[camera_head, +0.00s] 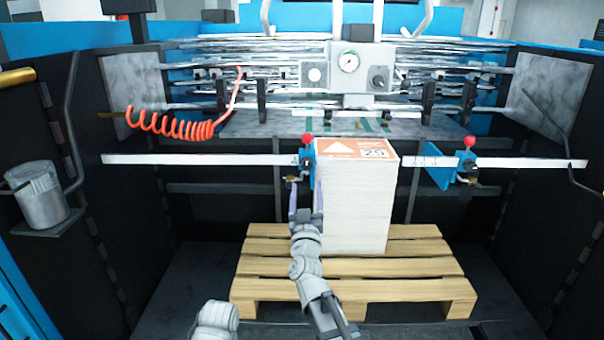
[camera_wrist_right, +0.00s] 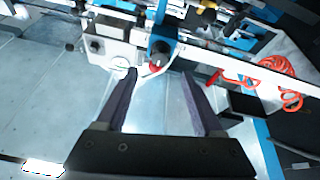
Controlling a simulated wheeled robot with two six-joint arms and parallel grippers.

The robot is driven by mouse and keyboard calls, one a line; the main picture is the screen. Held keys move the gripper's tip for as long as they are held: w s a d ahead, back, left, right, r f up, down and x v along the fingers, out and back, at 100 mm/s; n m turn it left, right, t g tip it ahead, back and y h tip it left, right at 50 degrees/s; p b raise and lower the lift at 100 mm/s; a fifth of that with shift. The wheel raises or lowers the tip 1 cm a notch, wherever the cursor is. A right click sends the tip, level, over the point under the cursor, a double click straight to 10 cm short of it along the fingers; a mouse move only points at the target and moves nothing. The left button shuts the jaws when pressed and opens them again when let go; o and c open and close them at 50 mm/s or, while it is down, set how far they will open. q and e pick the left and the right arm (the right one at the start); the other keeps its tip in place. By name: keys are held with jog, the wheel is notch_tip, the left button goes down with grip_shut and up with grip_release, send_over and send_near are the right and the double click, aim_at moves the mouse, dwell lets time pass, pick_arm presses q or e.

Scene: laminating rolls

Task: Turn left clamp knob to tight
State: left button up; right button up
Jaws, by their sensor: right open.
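The left clamp (camera_head: 307,161) is a blue block on the white rail, with a red ball knob (camera_head: 308,138) on top. It sits against the upper left edge of the paper stack (camera_head: 354,210). My right gripper (camera_head: 306,190) is just below the left clamp, fingers pointing up at it, open and empty. In the right wrist view a red and black knob (camera_wrist_right: 157,64) shows between and just beyond the open fingertips (camera_wrist_right: 160,73); I cannot tell whether they touch it. My left gripper is not in view; a grey arm link of mine shows at the bottom.
A second blue clamp (camera_head: 440,166) with a red ball knob sits farther right on the white rail (camera_head: 200,160). The stack stands on a wooden pallet (camera_head: 270,265). A coiled red hose (camera_head: 180,128) hangs at upper left. A metal can (camera_head: 36,195) stands far left.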

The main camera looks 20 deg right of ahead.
aim_at(307, 167)
jog(key=p+x, duration=0.2)
jog(key=x, duration=0.5)
jog(key=shift+w+r+p, duration=0.1)
jog(key=shift+w+p, duration=0.25)
jog(key=shift+p, duration=0.05)
grip_shut()
